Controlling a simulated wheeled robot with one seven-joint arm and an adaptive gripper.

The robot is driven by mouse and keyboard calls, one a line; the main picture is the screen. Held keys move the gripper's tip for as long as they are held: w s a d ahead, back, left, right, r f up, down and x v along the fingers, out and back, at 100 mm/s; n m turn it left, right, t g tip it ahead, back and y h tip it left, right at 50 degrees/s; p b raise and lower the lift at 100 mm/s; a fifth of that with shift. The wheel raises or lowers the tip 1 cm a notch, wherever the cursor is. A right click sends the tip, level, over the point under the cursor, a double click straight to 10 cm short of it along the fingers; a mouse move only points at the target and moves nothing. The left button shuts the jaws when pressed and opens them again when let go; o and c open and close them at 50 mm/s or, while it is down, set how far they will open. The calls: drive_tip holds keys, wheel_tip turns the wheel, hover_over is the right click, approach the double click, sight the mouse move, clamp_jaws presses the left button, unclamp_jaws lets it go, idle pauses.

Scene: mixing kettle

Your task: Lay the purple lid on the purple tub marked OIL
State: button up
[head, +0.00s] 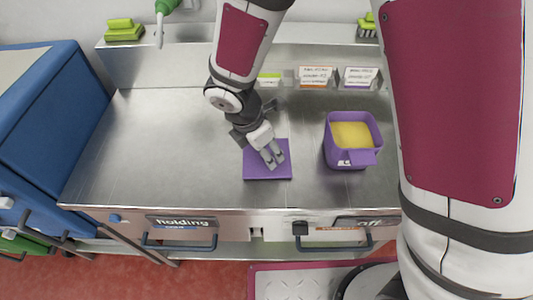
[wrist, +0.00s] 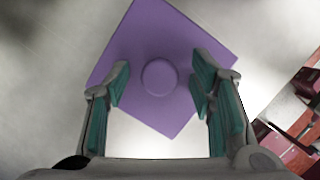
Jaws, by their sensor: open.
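The purple lid (head: 267,172) lies flat on the metal counter, left of the tub. In the wrist view the lid (wrist: 150,40) is a square with a round raised knob (wrist: 159,77) at its middle. My gripper (head: 273,160) is over the lid, open. In the wrist view its fingers (wrist: 160,82) stand apart on either side of the knob, not touching it. The purple tub (head: 353,152) is open-topped and holds yellow contents. A white label on its front is partly covered by a purple tab, so its word cannot be read.
The metal counter (head: 150,140) is clear on the left. Small label cards (head: 316,76) stand at the back, with green-yellow items (head: 125,30) on the shelf above. A blue cabinet (head: 50,130) stands at the left. Drawer handles line the front edge.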

clamp_jaws()
drive_tip(key=shift+r+p, duration=1.85)
drive_tip(key=shift+r, duration=0.7)
